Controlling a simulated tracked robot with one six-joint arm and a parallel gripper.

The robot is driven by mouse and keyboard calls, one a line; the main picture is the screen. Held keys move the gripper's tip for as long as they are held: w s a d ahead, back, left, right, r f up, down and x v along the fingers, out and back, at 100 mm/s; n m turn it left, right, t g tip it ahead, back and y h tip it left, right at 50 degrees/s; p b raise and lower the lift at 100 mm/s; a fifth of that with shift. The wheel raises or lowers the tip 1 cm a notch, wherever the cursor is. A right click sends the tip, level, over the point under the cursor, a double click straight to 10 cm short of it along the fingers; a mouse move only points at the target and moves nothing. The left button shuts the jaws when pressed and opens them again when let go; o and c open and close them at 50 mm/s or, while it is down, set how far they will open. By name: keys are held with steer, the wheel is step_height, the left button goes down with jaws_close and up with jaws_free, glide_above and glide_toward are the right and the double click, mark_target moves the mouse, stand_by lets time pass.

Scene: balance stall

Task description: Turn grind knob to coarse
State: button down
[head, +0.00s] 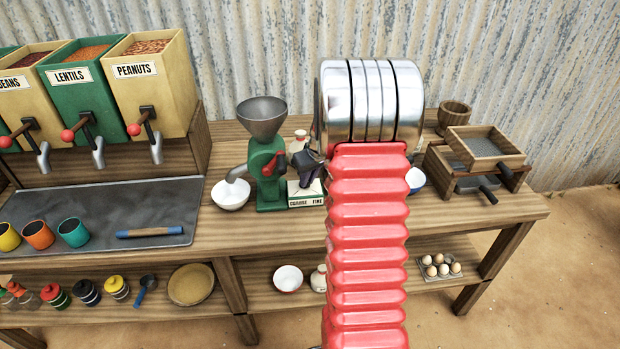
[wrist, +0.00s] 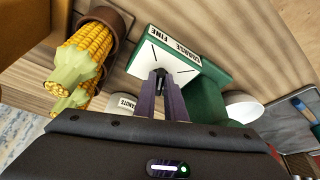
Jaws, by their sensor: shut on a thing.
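The green grinder (head: 266,178) with a grey metal hopper stands on the bench in the head view. Its white dial plate (head: 306,192), lettered COARSE and FINE, is at its right side. The plate also shows in the wrist view (wrist: 180,62), upside down, with black marks. My gripper (wrist: 161,78) is shut on the small dark grind knob (wrist: 160,71) at the middle of the plate. The fingers hide most of the knob, so I cannot tell where it points. In the head view my gripper (head: 307,166) is just above the plate, partly behind my arm.
A white bowl (head: 231,194) sits under the grinder's spout. The grinder's red-handled crank (head: 277,163) is close to my gripper. Wooden sieve boxes (head: 484,146) stand to the right and labelled bins (head: 153,88) to the left.

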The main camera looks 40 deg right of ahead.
stand_by(0.4)
steer(key=c, duration=1.8)
jaws_free()
steer(key=shift+r, duration=0.1)
steer(key=v, duration=1.3)
steer(key=shift+s+a+r, duration=0.1)
steer(key=shift+a+r, duration=0.05)
steer(key=shift+r, duration=0.05)
